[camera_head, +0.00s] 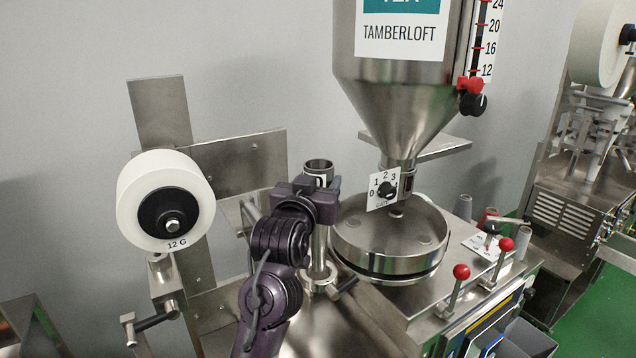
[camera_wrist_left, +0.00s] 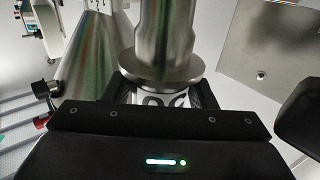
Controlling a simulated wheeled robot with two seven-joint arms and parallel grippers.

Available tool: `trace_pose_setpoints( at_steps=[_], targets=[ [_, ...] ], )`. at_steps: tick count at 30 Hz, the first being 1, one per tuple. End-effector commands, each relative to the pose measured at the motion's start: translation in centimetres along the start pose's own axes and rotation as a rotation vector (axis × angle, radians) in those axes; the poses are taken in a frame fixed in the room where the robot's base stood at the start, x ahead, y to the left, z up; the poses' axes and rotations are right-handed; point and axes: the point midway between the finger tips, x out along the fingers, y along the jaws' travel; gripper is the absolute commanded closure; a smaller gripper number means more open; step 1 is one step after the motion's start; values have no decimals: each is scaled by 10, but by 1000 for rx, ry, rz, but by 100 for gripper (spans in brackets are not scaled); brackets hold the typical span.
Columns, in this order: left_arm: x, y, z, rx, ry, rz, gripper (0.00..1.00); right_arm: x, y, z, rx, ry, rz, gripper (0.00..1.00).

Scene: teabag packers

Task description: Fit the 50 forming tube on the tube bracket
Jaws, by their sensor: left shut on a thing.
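A steel forming tube (camera_head: 318,165) stands roughly upright between the paper roll and the round steel drum. My left gripper (camera_head: 320,183) is shut on it near its upper end. In the left wrist view, my left gripper (camera_wrist_left: 160,98) closes around a pale label below the tube's flange (camera_wrist_left: 162,79); the label's marking is only partly visible. The tube shaft (camera_head: 319,248) runs down to a ring-like bracket (camera_head: 320,277) with a dark-tipped clamp handle (camera_head: 346,287). My arm covers part of this, and I cannot tell if the tube is fully seated. My right gripper is out of view.
A white paper roll (camera_head: 135,205) marked 12 G hangs at left. The steel hopper (camera_head: 400,110) and the round drum (camera_head: 392,238) stand close on the right. Red-knobbed levers (camera_head: 461,272) and several small tubes (camera_head: 463,206) are further right.

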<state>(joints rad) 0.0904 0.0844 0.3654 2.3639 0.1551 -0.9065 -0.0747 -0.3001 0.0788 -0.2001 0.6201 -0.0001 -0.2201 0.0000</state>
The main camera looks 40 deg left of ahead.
Motion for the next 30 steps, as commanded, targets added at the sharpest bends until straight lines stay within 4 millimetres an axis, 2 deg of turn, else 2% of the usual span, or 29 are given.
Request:
trace_pose_setpoints(
  at_steps=[22,23,28,30],
  targets=[
    [0,0,18,0,3,0,100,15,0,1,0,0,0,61],
    [0,0,17,-1,4,0,46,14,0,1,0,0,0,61],
    [0,0,18,0,2,0,24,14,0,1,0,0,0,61],
    [0,0,18,0,1,0,23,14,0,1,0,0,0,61]
  ],
)
